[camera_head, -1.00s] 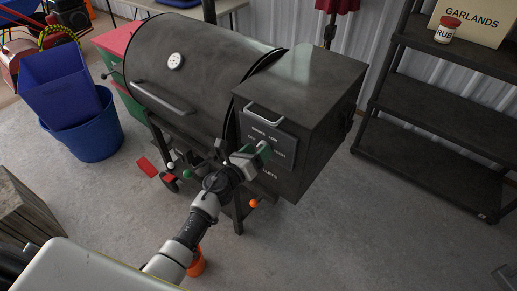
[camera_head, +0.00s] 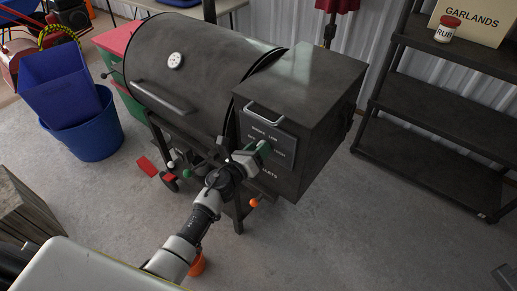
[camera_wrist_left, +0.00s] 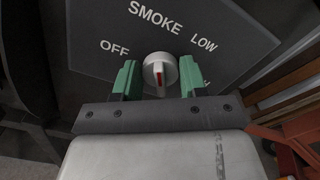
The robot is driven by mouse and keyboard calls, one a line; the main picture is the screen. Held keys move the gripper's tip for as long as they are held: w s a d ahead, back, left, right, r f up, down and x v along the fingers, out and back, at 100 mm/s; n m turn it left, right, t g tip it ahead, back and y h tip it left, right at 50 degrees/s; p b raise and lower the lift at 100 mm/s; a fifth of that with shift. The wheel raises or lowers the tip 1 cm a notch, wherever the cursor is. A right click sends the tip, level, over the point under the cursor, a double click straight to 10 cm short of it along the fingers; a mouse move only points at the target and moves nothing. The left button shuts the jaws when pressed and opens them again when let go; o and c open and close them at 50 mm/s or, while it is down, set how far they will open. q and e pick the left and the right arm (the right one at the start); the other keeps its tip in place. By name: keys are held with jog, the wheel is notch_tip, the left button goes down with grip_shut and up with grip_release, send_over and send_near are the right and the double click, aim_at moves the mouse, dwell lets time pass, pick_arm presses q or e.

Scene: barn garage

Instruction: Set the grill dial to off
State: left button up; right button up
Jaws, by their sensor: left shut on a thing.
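The grill dial (camera_wrist_left: 160,70) is a round pale knob with a red mark, on the dark control panel (camera_wrist_left: 95,25) of the grill (camera_head: 180,60). In the left wrist view the red mark stands about upright; OFF is printed left of the dial, SMOKE above, LOW at upper right. Another label at right is partly hidden by a finger. My left gripper (camera_wrist_left: 159,82) has green fingertips on both sides of the dial and is shut on it. In the head view my left gripper (camera_head: 257,152) is at the panel and hides the dial. My right gripper is not in view.
The pellet box (camera_head: 310,80) with its handle rises above and around the panel. Blue bins (camera_head: 85,130) stand at left. A dark shelf (camera_head: 440,140) stands at right. Orange (camera_head: 254,203) and red items lie low around the grill; the floor to the right is clear.

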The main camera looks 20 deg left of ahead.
pick_arm(q)
jog(key=n, duration=0.3)
jog(key=n+p, duration=0.1)
jog(key=n, duration=0.7)
jog(key=shift+a+f, duration=0.15)
jog(key=shift+f, duration=0.1)
jog(key=shift+n, duration=0.4)
jog(key=o, duration=0.9)
jog(key=shift+c, duration=0.2)
jog(key=v, duration=1)
jog(key=shift+s+b, duration=0.35)
